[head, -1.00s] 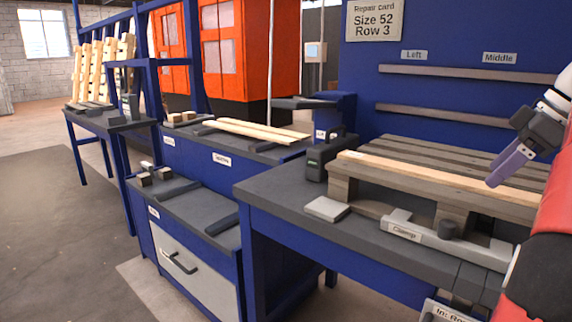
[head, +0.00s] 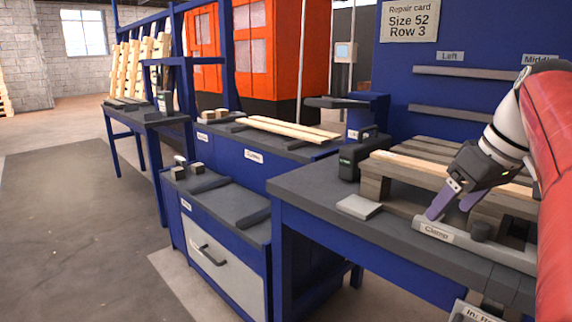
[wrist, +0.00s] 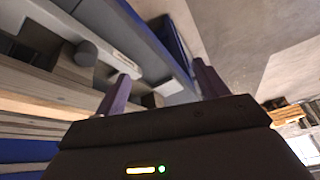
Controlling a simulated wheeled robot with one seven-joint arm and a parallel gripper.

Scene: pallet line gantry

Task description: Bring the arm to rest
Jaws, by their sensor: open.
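My gripper (head: 452,205) is in front of the pallet on the right-hand bench in the head view, above or near the bench's front part. Its two purple fingers are apart with nothing between them. In the wrist view my gripper (wrist: 160,90) also shows spread, empty fingers. My arm comes in from the right edge of the head view, bent downward. The grey clamp (head: 470,243) lies on the bench just below the fingers; I cannot tell whether they touch it. The wooden pallet (head: 490,195) lies behind the gripper, with one paler board along its near side.
A small grey block (head: 359,206) and a black device (head: 350,162) stand on the bench left of the pallet. A lower drawer unit (head: 225,262) and a rear bench with pale boards (head: 287,128) are further left. Open floor (head: 70,220) lies at the far left.

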